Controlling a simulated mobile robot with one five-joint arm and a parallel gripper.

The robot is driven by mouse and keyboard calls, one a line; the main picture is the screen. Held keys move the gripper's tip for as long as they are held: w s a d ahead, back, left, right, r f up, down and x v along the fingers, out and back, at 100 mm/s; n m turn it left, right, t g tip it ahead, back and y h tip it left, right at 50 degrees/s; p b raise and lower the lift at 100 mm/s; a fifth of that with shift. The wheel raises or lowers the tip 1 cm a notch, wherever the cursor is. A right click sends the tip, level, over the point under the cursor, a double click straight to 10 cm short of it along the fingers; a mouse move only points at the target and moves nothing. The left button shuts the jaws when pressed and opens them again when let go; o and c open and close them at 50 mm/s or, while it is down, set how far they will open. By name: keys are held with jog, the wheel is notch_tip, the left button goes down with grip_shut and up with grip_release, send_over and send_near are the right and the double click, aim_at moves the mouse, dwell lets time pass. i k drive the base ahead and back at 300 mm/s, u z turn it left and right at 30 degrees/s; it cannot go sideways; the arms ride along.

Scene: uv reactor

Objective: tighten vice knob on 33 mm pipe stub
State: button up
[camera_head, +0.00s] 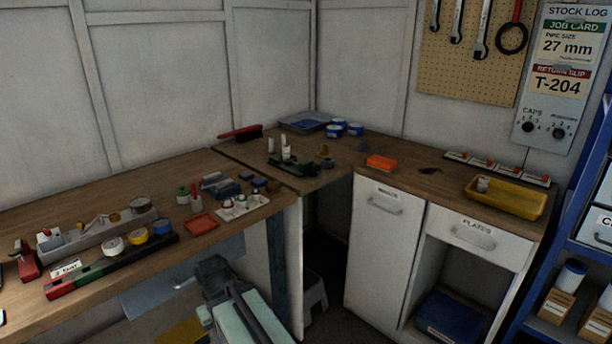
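A small dark fixture (300,168) that may be the vice stands on the corner of the bench, with pale upright cylinders (286,153) at it that may be pipe stubs. Its knob is too small to make out, and I cannot tell which stub is 33 mm or whether it is clamped. Another pale cylinder (271,144) stands just behind. My arm shows at the bottom centre, and its dark grey end, which seems to be my gripper (212,272), is below the bench's front edge, well apart from the fixture. Its fingers cannot be made out.
The right bench carries an orange box (381,162) and yellow tray (505,197). A white cabinet (373,245) stands below. The job card (568,45) reads 27 mm.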

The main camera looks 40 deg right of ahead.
aim_at(315, 170)
jog(key=u, duration=1.2)
jog(key=k, duration=1.4)
jog(key=z, duration=0.75)
jog(key=i, duration=1)
